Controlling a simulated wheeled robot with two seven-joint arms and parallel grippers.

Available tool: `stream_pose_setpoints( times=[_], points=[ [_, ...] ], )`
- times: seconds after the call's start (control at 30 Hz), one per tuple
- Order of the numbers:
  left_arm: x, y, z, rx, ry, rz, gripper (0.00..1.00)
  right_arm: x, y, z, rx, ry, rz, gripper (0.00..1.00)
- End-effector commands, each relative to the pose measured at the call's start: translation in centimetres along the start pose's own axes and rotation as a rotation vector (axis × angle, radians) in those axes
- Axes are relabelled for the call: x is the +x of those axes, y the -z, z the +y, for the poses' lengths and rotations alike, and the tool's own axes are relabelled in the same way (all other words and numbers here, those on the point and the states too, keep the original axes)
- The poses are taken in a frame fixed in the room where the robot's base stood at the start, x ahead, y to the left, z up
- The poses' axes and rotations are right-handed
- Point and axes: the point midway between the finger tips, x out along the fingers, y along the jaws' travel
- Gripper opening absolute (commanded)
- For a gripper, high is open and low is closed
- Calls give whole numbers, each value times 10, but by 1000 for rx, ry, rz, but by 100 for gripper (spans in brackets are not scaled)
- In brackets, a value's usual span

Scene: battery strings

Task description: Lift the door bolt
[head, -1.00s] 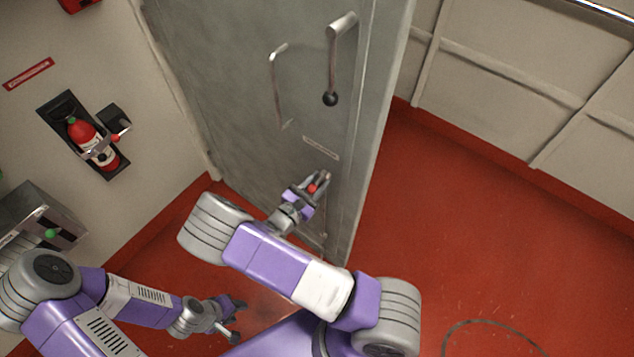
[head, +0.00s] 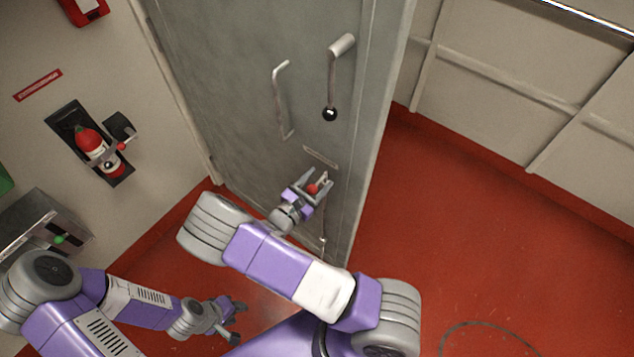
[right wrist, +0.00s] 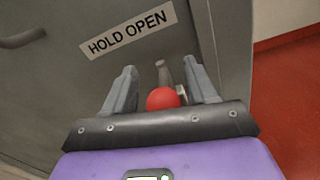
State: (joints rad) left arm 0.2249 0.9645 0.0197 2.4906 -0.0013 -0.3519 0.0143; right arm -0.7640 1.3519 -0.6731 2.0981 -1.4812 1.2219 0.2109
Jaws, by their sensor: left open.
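The door bolt has a red ball knob (head: 313,188) on the lower part of the grey door (head: 230,90). In the right wrist view the red knob (right wrist: 163,98) and a short grey stem stand between the fingers of my right gripper (right wrist: 159,66), under a "HOLD OPEN" label (right wrist: 128,31). The right gripper (head: 319,179) is open around the knob, with a gap on each side. A thin rod runs down the door below it. My left gripper (head: 236,318) is open and empty, low and left, away from the door.
Above the bolt are a fixed pull handle (head: 282,100) and a lever with a black ball (head: 331,114). A fire extinguisher (head: 97,152) and a grey box (head: 45,225) are on the left wall. Red floor (head: 480,220) is open at the right; a dark cable (head: 490,323) lies there.

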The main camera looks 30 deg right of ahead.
Motion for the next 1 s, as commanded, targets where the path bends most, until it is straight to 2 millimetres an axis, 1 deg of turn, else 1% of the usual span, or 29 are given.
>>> stream_pose_setpoints(
  times=[0.27,0.37,0.6,0.7,0.83,1.0],
  points=[
    [0,0,0,0,0,0,43,-2,2,-1,-3,0,5,57],
    [-2,0,1,0,0,0,43,-11,2,0,-2,-1,5,57],
    [-7,0,3,0,0,0,43,-52,1,0,-2,-2,6,57],
    [-8,0,3,0,0,0,43,-65,1,0,-1,-2,4,57],
    [-9,0,3,0,0,0,43,-74,1,0,-1,0,3,57],
    [-9,0,3,0,0,0,43,-76,1,0,-2,1,3,57]
  ],
)
